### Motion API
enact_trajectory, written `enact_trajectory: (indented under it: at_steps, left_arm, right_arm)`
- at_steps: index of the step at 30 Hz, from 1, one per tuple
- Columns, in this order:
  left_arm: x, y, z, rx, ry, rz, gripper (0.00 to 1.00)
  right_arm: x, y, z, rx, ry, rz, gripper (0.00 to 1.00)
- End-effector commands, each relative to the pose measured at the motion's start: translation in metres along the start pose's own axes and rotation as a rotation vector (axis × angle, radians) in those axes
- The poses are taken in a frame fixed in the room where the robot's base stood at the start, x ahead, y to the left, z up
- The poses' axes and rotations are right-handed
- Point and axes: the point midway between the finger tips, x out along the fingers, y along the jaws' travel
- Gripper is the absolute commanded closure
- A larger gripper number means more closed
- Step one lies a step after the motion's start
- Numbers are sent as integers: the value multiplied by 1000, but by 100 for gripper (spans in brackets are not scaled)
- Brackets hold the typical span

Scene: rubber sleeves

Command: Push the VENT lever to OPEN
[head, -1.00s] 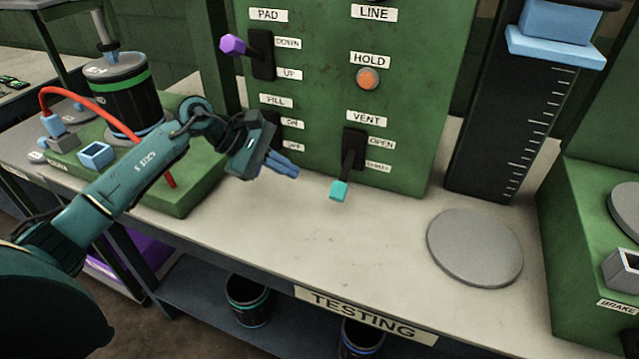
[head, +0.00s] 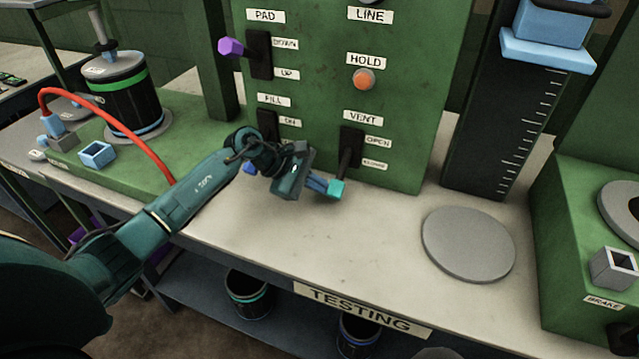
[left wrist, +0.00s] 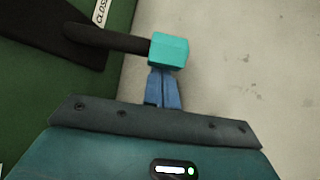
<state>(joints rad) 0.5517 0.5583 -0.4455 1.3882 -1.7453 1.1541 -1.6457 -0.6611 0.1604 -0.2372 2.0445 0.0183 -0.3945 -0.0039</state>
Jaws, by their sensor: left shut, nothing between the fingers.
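The VENT lever is a black arm with a teal knob (head: 336,189) on the green panel (head: 400,110), below the VENT label. It hangs down toward the lower label, with the OPEN label above that. My left gripper (head: 318,186) is shut and empty, its blue fingertips right at the teal knob. In the left wrist view the shut fingers (left wrist: 162,90) reach the lower edge of the teal knob (left wrist: 169,50) and appear to touch it. My right gripper is not in view.
The FILL lever's slot (head: 267,125) is left of VENT and partly behind my left arm. The PAD lever's purple knob (head: 231,47) sticks out above it. A grey round plate (head: 468,245) lies on the bench at right. The bench front is clear.

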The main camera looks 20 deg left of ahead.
Motion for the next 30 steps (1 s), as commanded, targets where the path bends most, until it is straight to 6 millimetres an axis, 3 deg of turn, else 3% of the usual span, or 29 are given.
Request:
enact_trajectory:
  at_steps: [30]
  left_arm:
    - [-14, 3, 12, -142, 1, -150, 100]
  right_arm:
    - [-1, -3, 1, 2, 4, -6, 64]
